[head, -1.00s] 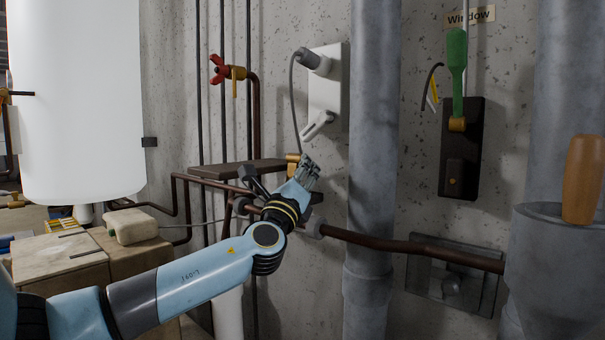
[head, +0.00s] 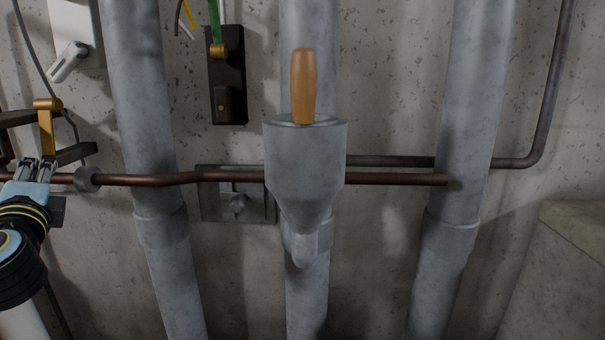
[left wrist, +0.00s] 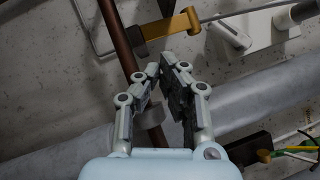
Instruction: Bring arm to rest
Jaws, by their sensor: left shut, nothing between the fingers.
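My left gripper (head: 36,168) is at the left edge of the head view, in front of the brown pipe. In the left wrist view its fingers (left wrist: 165,70) are drawn together with nothing held between them. The brown pipe (left wrist: 122,40) passes behind the fingers there, and a yellow-brass lever (left wrist: 180,22) lies just beyond the tips. That lever also shows in the head view (head: 46,120), just above the gripper. I cannot tell whether the fingers touch the pipe. My right arm and gripper are not in view.
Several thick grey vertical pipes (head: 140,80) stand along the concrete wall. A grey funnel (head: 305,160) with an orange-brown handle (head: 303,85) is in the middle. A concrete block (head: 570,260) stands at the right.

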